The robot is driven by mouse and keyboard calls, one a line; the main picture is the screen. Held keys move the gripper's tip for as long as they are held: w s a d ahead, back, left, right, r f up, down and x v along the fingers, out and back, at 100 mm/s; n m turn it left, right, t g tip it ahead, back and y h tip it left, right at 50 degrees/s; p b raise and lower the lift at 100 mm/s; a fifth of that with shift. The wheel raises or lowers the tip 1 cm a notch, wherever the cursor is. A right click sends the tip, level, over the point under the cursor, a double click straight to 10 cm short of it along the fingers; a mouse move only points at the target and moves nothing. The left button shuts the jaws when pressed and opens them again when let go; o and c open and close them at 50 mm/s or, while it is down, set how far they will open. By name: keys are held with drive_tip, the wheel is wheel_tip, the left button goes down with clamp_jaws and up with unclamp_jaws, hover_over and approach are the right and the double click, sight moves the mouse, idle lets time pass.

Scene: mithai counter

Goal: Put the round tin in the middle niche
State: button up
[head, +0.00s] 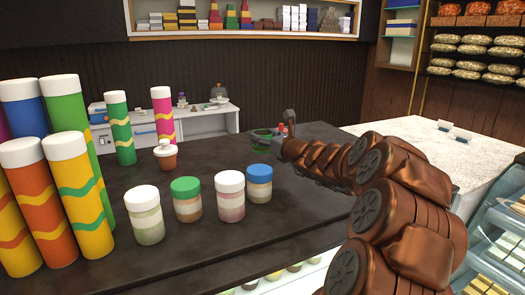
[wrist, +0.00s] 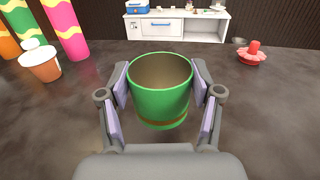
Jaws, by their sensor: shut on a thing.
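A green, open-topped round tin (wrist: 160,103) with a brownish band near its base is between the fingers of my gripper (wrist: 160,82). The fingers press on its left and right sides. The tin is roughly upright, and its inside looks empty. In the head view the tin (head: 262,143) shows over the far part of the dark counter; whether it touches the counter cannot be told. My gripper (head: 281,142) is partly hidden by my arm there. A lit wall shelf (head: 240,33) holds boxes at the back. Which opening is the middle niche cannot be told.
Tall striped tubes (head: 70,180) crowd the counter's left. Several lidded jars (head: 187,200) stand in front, and a small terracotta pot (head: 166,156) stands behind them. A red, frilled-base item (wrist: 251,55) is right of the tin. A white cabinet (wrist: 176,26) stands beyond the dark counter (head: 230,160).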

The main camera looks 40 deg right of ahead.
sight(265, 149)
drive_tip(key=shift+f, duration=2.05)
drive_tip(key=shift+f, duration=0.25)
drive_tip(key=o, duration=1.3)
drive_tip(key=shift+s, duration=0.1)
drive_tip(key=shift+r, duration=0.1)
